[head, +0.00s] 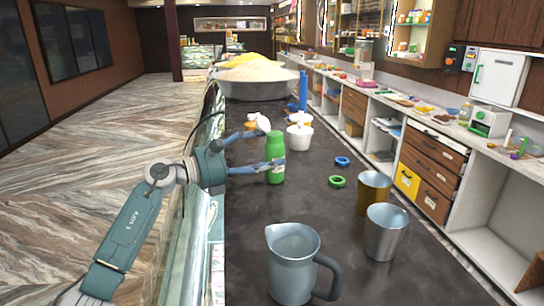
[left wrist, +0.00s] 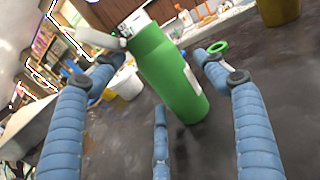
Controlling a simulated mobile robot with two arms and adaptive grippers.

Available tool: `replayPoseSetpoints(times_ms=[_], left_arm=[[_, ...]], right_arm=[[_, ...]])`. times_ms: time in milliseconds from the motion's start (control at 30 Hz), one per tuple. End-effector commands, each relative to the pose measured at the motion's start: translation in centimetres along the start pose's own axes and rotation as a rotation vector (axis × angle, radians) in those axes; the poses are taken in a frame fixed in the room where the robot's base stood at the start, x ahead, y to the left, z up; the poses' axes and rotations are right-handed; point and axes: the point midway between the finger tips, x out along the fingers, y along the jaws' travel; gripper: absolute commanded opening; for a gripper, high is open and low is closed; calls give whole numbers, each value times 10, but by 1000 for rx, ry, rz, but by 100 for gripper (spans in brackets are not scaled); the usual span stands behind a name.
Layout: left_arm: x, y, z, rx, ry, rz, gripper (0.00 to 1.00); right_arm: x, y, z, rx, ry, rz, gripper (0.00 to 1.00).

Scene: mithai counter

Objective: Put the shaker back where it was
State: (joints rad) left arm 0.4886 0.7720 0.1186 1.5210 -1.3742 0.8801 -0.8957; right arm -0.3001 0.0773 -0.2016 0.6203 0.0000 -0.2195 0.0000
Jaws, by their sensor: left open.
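The shaker (head: 275,160) is a green bottle with a white top part, standing upright on the dark counter. It also shows large in the left wrist view (left wrist: 172,75), tilted in that picture, with a pale label on its side. My left gripper (head: 272,151) is open, with its blue fingers around the bottle's body. In the left wrist view the fingers (left wrist: 158,78) lie to either side of the bottle, and a third finger shows below. Whether they touch it I cannot tell. My right gripper is in neither view.
A green ring (head: 337,181) and a blue ring (head: 342,161) lie right of the shaker. A gold cup (head: 373,192), a metal cup (head: 385,232) and a grey pitcher (head: 291,265) stand nearer. A white pot (head: 299,137) and a blue cylinder (head: 303,90) stand behind.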

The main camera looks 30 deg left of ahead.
Motion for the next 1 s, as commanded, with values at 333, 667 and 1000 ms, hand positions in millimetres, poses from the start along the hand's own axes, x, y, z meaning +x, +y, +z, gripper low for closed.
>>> replayPoseSetpoints(times_ms=[333, 667, 1000], left_arm=[[-74, -1, -7, 4, 6, -1, 73], [-101, -1, -1, 1, 2, -2, 73], [-101, -1, 0, 1, 1, -1, 73]], right_arm=[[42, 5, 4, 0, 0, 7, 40], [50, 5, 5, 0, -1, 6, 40], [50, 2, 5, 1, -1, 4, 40]])
